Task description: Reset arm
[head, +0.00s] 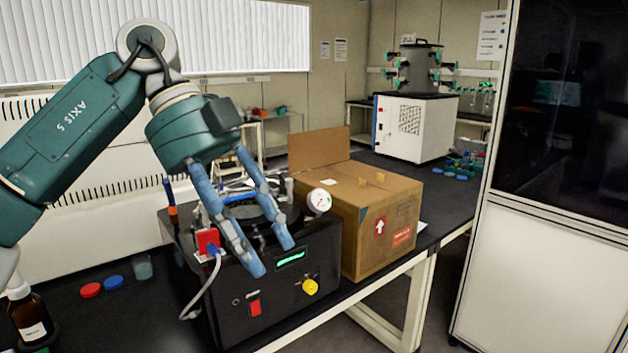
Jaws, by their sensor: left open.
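My left gripper (279,262) comes in from the left on a teal arm. Its two long blue fingers are spread apart and empty. They point down and to the right, in front of the upper part of a black instrument box (277,290) with a green display, a red switch and a yellow knob. Whether the fingertips touch the box, I cannot tell. The fingers hide part of the top of the box. My right gripper does not show.
A cardboard box (392,228) with an open flap stands right of the instrument. A brown bottle (31,318), red and blue caps and a small beaker (142,267) are on the black bench at left. A freeze dryer (421,122) stands behind, and a tall cabinet (545,270) is at right.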

